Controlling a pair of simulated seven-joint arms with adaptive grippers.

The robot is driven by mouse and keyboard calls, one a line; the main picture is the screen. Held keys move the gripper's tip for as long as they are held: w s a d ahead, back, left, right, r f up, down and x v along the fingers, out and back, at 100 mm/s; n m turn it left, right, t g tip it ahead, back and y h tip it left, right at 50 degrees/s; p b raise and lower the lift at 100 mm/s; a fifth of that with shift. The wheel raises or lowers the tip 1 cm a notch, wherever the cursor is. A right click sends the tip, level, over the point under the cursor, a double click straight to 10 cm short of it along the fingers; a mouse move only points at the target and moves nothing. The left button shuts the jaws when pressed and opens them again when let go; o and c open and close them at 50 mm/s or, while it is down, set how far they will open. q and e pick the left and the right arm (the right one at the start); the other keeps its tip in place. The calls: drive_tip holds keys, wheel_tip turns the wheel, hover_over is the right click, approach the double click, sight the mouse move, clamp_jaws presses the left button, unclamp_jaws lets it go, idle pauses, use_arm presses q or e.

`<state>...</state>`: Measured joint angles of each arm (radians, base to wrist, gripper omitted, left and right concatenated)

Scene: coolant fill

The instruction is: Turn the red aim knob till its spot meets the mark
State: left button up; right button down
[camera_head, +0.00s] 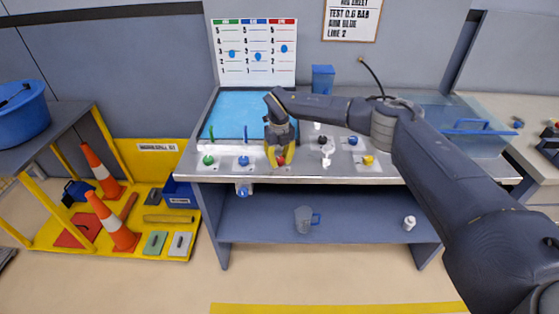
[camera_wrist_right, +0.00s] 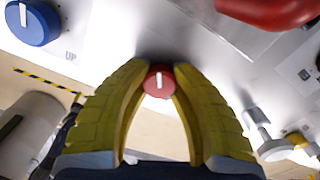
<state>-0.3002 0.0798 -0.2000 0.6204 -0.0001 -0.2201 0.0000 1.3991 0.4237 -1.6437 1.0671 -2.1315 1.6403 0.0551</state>
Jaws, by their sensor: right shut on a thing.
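The red aim knob (camera_head: 281,160) sits at the front of the bench, to the right of a green knob (camera_head: 208,160) and a blue knob (camera_head: 243,160). My right gripper (camera_head: 273,160) points down at it with yellow fingers shut on it. In the right wrist view the red knob (camera_wrist_right: 158,84) is between the fingertips (camera_wrist_right: 158,80), its white pointer line close to upright. The wall chart (camera_head: 255,52) has green, blue and red columns with one blue spot in each; the red column's spot (camera_head: 284,48) is highest. I cannot make out the mark. My left gripper is not in view.
A light-blue tray (camera_head: 245,108) lies behind the knobs. A yellow knob (camera_head: 368,160) and a small white fitting (camera_head: 327,150) stand to the right. A clear tank (camera_head: 460,125) is at the bench's right. A jug (camera_head: 305,219) stands on the lower shelf.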

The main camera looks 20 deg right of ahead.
sight(279, 158)
drive_tip(key=shift+w+r+n, duration=0.15)
drive_tip(key=shift+n, duration=0.15)
drive_tip(key=c, duration=1)
unclamp_jaws()
drive_tip(key=shift+o, duration=0.2)
wheel_tip(279, 158, up, 12)
